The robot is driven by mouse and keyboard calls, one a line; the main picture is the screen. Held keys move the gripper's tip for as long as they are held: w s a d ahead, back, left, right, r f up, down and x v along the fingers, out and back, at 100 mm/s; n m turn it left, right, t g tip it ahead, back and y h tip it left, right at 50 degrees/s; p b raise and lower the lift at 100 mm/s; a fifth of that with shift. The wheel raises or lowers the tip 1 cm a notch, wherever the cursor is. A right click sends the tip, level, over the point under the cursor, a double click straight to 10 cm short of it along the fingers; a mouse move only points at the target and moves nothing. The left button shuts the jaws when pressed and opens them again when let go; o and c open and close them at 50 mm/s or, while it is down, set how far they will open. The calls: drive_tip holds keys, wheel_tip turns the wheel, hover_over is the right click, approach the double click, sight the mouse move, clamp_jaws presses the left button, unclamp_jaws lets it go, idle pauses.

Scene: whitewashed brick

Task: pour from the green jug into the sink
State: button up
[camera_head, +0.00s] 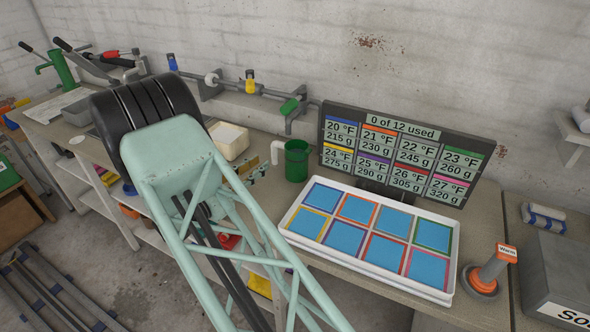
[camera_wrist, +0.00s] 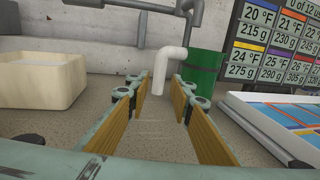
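The green jug (camera_head: 297,160) stands upright on the bench, left of the display screen. Its white handle (camera_head: 276,152) faces left. In the wrist view the jug (camera_wrist: 203,75) is just beyond my gripper (camera_wrist: 161,90), and its bent white handle (camera_wrist: 168,54) hangs at the gap between the fingertips. My gripper is open, with tan pads on both fingers; no grip on the handle shows. In the head view my arm hides most of the gripper. I cannot clearly identify the sink; a pale, open, basin-like tub (camera_head: 229,148) stands left of the jug and also shows in the wrist view (camera_wrist: 38,80).
A white tray (camera_head: 452,270) of blue squares lies right of the jug, before the screen (camera_head: 405,157). Wall pipes with coloured taps (camera_head: 250,86) run behind the bench. Bench between tub and jug is mostly clear.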

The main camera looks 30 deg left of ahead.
sight(275, 166)
drive_tip(key=shift+w+d, duration=0.15)
drive_tip(key=shift+w, duration=1.75)
drive_tip(key=shift+w+d+b, duration=0.2)
drive_tip(key=shift+w+b, duration=0.1)
drive_tip(key=shift+w, duration=2.3)
drive_tip(key=shift+c, duration=0.7)
clamp_jaws()
